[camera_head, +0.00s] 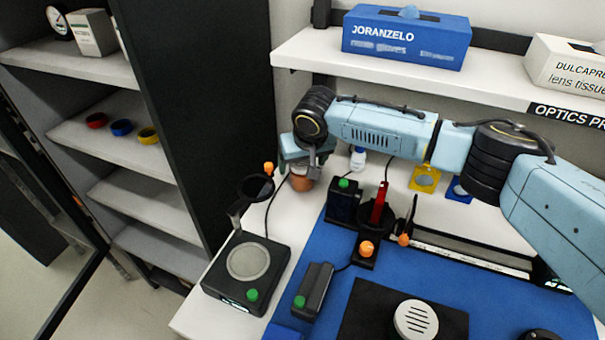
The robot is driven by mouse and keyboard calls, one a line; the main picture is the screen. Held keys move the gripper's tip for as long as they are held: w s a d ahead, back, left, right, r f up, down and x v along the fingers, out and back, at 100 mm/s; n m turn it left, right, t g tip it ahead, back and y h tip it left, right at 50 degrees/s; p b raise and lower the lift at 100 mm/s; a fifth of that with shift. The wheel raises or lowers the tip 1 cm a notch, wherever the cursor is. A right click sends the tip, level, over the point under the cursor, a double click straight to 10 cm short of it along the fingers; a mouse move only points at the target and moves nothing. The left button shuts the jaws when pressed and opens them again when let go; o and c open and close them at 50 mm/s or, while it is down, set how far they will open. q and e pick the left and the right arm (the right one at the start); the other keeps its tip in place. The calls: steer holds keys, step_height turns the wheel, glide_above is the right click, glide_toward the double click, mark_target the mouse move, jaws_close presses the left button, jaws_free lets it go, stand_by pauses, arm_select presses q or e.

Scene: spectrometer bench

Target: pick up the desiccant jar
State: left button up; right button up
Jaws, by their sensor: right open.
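A small jar with orange-brown contents (302,184), which looks like the desiccant jar, stands on the white bench top near the back left. My right gripper (304,168) is directly over it, pointing down, with its fingers at the jar's upper part. The gripper is open. The wrist and fingers hide the top of the jar, and I cannot tell whether the fingers touch it. My left gripper is out of view.
A black device with a round grey plate (248,262) stands in front of the jar. A dark box with a green knob (343,200) and a white bottle (358,158) are to the right. A white shelf (420,82) with a blue glove box (405,40) overhangs behind.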

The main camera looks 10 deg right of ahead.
steer(key=shift+x, duration=0.9)
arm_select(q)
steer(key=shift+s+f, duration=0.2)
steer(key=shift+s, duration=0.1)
arm_select(e)
steer(key=c, duration=1.1)
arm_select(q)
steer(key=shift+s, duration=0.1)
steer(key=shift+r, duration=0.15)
arm_select(e)
steer(key=shift+r, duration=0.2)
